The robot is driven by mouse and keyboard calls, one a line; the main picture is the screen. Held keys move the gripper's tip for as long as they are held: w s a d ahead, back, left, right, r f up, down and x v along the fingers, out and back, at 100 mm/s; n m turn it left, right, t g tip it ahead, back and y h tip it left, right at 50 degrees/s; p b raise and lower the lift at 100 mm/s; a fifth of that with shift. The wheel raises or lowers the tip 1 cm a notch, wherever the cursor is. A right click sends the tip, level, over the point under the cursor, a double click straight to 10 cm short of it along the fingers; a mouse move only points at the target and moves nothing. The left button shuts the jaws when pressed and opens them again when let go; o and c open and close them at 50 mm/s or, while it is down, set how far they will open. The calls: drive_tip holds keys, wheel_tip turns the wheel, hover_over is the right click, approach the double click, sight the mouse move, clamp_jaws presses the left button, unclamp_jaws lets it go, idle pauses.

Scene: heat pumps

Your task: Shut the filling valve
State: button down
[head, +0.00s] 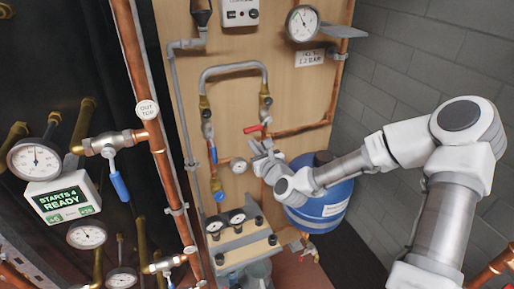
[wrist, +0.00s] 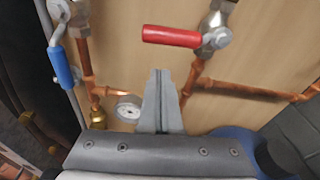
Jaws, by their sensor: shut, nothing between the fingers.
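A valve with a red lever (head: 253,128) sits on the right leg of the looped hose on the wooden board. Its red lever (wrist: 172,36) points left, across the vertical pipe, in the wrist view. A valve with a blue lever (head: 214,155) sits on the left leg; that blue lever (wrist: 65,66) hangs downward along its pipe. No readable label tells which is the filling valve. My gripper (head: 262,147) is just below the red lever in the head view. In the wrist view my gripper (wrist: 159,74) is shut and empty, with the lever beyond its tips, apart from them.
A grey hose (head: 232,68) arches above the two valves. A small gauge (head: 239,165) is left of my gripper, and a blue tank (head: 323,205) is at lower right. Copper pipes (wrist: 245,91) run close by. Another blue-lever valve (head: 118,183) is at far left.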

drive_tip(key=p+v, duration=0.1)
drive_tip(key=v, duration=0.9)
drive_tip(key=shift+f, duration=0.25)
